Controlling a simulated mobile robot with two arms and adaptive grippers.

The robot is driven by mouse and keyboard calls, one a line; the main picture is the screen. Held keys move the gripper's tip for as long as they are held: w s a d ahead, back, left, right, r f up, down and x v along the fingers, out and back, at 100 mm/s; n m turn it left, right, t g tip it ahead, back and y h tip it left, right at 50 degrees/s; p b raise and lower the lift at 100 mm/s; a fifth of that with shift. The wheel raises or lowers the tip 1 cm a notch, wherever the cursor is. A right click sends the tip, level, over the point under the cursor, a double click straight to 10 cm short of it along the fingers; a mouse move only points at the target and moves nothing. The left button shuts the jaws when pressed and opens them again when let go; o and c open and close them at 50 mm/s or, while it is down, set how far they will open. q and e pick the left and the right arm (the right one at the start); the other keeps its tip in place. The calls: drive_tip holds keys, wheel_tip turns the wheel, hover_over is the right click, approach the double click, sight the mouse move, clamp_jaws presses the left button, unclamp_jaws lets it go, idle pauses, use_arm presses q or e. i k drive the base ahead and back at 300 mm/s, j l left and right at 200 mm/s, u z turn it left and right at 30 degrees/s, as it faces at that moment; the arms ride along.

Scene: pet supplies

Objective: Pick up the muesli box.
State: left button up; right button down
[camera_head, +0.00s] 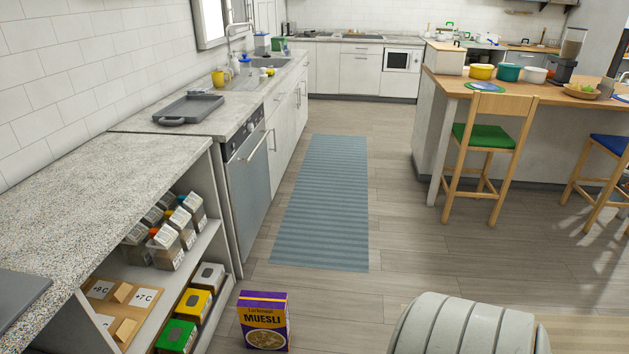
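The muesli box (263,322) is purple with a yellow band and a picture of a bowl on its front. It stands upright on the wooden floor at the bottom of the head view, just right of the open shelf. Its lower end is near the picture's edge. Neither of my grippers is in view.
An open shelf unit (207,241) with cartons and boxes stands left of the muesli box, under a speckled counter (110,175). A pale ribbed rounded object (462,328) is at the bottom right. A blue runner (322,200) lies ahead. A stool (487,140) stands by the island.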

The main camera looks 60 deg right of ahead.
sight(265, 317)
drive_tip(key=z, duration=1.3)
drive_tip(key=i+l+u, duration=0.1)
drive_tip(key=i+l, duration=0.1)
